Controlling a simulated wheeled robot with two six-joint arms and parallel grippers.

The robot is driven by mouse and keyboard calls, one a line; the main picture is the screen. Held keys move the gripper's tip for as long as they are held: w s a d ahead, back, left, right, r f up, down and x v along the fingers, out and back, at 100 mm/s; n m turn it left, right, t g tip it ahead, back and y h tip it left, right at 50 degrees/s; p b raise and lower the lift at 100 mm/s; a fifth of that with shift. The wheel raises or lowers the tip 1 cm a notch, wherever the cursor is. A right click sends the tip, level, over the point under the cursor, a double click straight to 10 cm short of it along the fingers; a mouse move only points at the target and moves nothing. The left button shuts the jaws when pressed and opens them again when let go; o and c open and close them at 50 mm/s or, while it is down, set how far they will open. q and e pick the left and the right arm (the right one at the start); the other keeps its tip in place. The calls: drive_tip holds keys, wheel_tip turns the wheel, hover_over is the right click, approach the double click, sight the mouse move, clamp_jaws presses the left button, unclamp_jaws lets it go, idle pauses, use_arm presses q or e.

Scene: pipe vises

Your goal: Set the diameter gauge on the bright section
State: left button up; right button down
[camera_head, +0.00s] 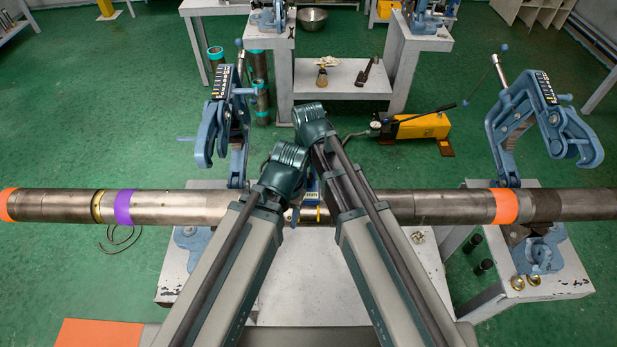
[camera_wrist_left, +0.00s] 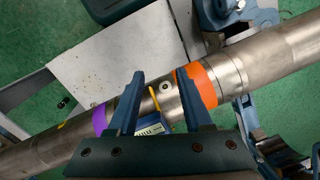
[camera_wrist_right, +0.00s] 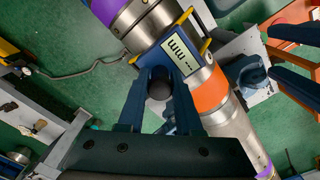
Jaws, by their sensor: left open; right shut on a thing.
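A long steel pipe (camera_head: 165,207) lies across the head view. The diameter gauge is blue with yellow jaws and a lit display (camera_wrist_right: 180,57). It is at the pipe's bright part, beside an orange band (camera_wrist_right: 208,90); I cannot tell whether its jaws touch the pipe. My right gripper (camera_wrist_right: 160,92) is shut on the gauge's dark round grip. My left gripper (camera_wrist_left: 160,85) is open and empty over the pipe, with the gauge (camera_wrist_left: 150,127) showing between its fingers.
Blue pipe vises stand open at the left (camera_head: 222,125) and right (camera_head: 540,115). A purple band (camera_head: 123,207) and an orange band (camera_head: 503,206) mark the pipe. A yellow pump (camera_head: 420,126) lies on the green floor behind. My two forearms are close together at the middle.

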drive_tip(key=shift+f+b, duration=0.4)
idle(0.8)
drive_tip(key=c, duration=0.5)
unclamp_jaws()
drive_tip(key=shift+r, duration=0.15)
drive_tip(key=shift+r+p, duration=3.45)
drive_tip(key=shift+p, duration=0.1)
